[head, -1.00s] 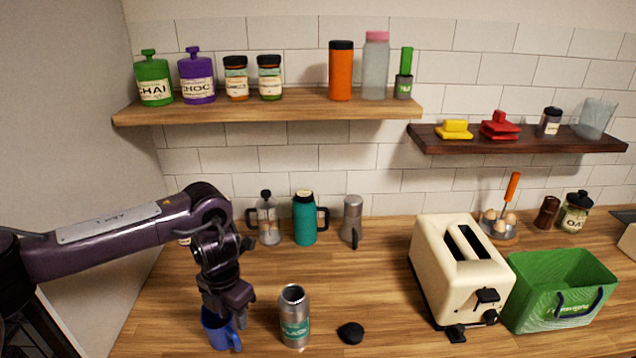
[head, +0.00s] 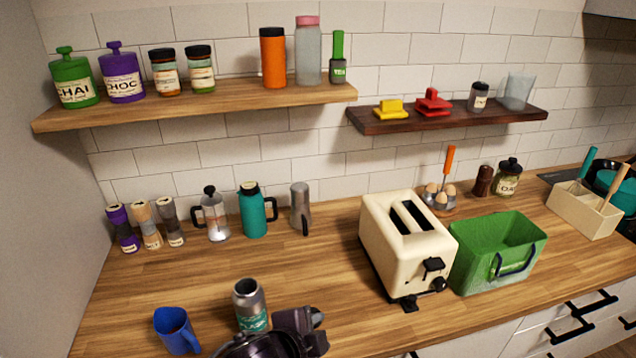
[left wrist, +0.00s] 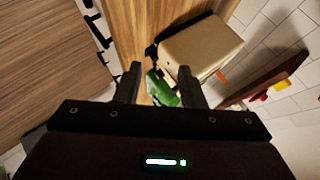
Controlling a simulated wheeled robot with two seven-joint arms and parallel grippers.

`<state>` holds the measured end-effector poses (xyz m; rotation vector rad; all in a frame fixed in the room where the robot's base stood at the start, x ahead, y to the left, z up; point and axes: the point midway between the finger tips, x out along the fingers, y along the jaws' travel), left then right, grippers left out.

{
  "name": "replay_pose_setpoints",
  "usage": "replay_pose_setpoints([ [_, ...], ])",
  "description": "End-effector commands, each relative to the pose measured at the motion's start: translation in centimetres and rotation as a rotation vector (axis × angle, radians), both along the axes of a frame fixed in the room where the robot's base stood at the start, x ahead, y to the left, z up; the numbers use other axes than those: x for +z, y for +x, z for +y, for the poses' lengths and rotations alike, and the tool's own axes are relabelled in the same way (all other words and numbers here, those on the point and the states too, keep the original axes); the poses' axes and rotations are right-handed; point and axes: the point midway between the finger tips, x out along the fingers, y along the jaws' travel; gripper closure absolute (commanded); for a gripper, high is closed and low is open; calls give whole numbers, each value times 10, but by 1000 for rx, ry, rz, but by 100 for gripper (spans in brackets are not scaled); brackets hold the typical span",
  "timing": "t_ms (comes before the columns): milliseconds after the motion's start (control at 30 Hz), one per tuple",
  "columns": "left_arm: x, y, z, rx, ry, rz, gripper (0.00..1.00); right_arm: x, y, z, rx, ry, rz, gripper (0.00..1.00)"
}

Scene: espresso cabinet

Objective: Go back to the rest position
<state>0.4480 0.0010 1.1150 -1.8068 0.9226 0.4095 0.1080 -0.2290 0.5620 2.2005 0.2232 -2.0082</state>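My left gripper (left wrist: 160,80) is open in the left wrist view, its two dark fingers apart with nothing held between them. In the head view my left arm shows as a dark purple-black shape (head: 298,332) at the bottom edge, in front of and right of the steel bottle; its fingers cannot be made out there. The blue mug (head: 175,330) stands upright on the counter at the lower left, apart from the arm. The open steel bottle (head: 250,304) stands to its right, its lower part partly covered by my arm. My right gripper is not in view.
The wooden counter (head: 330,262) is clear between the bottle and the back row. A cream toaster (head: 385,245) and a green bin (head: 480,265) stand to the right. A teal flask (head: 254,212) and several jars stand at the back, under the wooden shelf (head: 220,103).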

Motion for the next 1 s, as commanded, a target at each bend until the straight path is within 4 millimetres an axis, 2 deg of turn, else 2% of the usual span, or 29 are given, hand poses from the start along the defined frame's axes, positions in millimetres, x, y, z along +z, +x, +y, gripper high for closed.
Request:
replay_pose_setpoints([
  [33, -7, -8, 22, 147, -65, 92, 64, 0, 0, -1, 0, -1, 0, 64],
  [100, -16, -17, 52, 335, -133, 198, 64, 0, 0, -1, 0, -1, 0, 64],
  [200, -30, -34, 89, 554, -199, 323, 64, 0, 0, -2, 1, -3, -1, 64],
  [400, -52, -73, 145, 889, -276, 510, 64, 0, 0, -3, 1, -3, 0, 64],
  [600, -69, -118, 188, 1174, -321, 657, 64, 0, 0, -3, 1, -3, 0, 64],
  [667, -79, -126, 195, 1231, -326, 687, 64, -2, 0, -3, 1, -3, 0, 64],
  [700, -94, -120, 193, 1221, -320, 686, 64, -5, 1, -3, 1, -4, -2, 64],
  [867, -145, -110, 191, 1218, -308, 696, 64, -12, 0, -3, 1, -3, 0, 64],
  [1000, -198, -106, 190, 1217, -296, 710, 64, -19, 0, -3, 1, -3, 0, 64],
])
